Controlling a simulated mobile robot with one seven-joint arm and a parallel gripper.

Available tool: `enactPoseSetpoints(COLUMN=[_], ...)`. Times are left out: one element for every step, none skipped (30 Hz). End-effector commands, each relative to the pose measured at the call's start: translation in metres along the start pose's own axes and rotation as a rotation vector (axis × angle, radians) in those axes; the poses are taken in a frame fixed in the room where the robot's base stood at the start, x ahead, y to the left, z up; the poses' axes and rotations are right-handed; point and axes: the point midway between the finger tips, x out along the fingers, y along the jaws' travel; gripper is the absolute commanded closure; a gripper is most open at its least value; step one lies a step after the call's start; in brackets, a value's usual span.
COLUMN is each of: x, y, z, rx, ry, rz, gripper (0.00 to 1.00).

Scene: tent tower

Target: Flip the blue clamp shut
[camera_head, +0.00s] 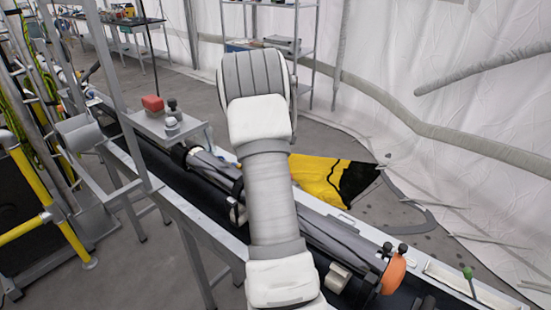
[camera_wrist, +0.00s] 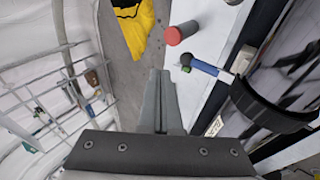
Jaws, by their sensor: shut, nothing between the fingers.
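In the wrist view, the blue clamp (camera_wrist: 205,67) is a short blue lever with a dark and green tip at its left end. Its right end runs through a pale metal part toward a black ring (camera_wrist: 268,108) around a long tube. My gripper (camera_wrist: 161,74) is shut and empty, its fingertips to the left of the lever's tip in the picture. A gap shows between them, but I cannot tell the depth. In the head view my arm covers the middle, and neither my gripper nor the blue clamp can be made out.
A red cylinder (camera_wrist: 173,36) stands near the lever on the white surface. In the head view, a long tube assembly with an orange disc (camera_head: 394,275) lies along the bench. A yellow and black cloth (camera_head: 322,178) lies on the floor. A yellow rail (camera_head: 24,229) stands left.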

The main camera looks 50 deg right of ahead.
Motion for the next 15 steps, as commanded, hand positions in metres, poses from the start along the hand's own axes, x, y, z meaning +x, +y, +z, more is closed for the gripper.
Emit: enactPoseSetpoints(x=[-0.011,-0.016,-0.022,-0.026,-0.03,-0.035,-0.038,-0.04,-0.043,-0.045,-0.047,-0.048,-0.049,-0.049,-0.05], y=[0.008,0.012,0.016,0.019,0.021,0.025,0.027,0.029,0.03,0.032,0.032,0.033,0.034,0.034,0.034], z=[-0.001,0.0,0.0,0.0,0.0,0.0,0.001,0.001,0.001,0.001,0.001,0.0,0.0,0.0,0.0], rx=[0.002,0.002,0.001,0.002,0.001,0.001,0.001,0.0,-0.001,-0.001,-0.001,-0.001,-0.001,-0.001,-0.001], ry=[0.004,0.003,0.004,0.004,0.003,0.003,0.003,0.002,0.002,0.002,0.003,0.003,0.003,0.003,0.003], rz=[0.002,0.002,0.003,0.002,0.001,0.002,0.002,0.002,0.001,0.001,0.001,0.0,0.0,0.0,0.0], gripper=[1.0,1.0,1.0,1.0,1.0,1.0,1.0,1.0,1.0,1.0,1.0,1.0,1.0,1.0,1.0])
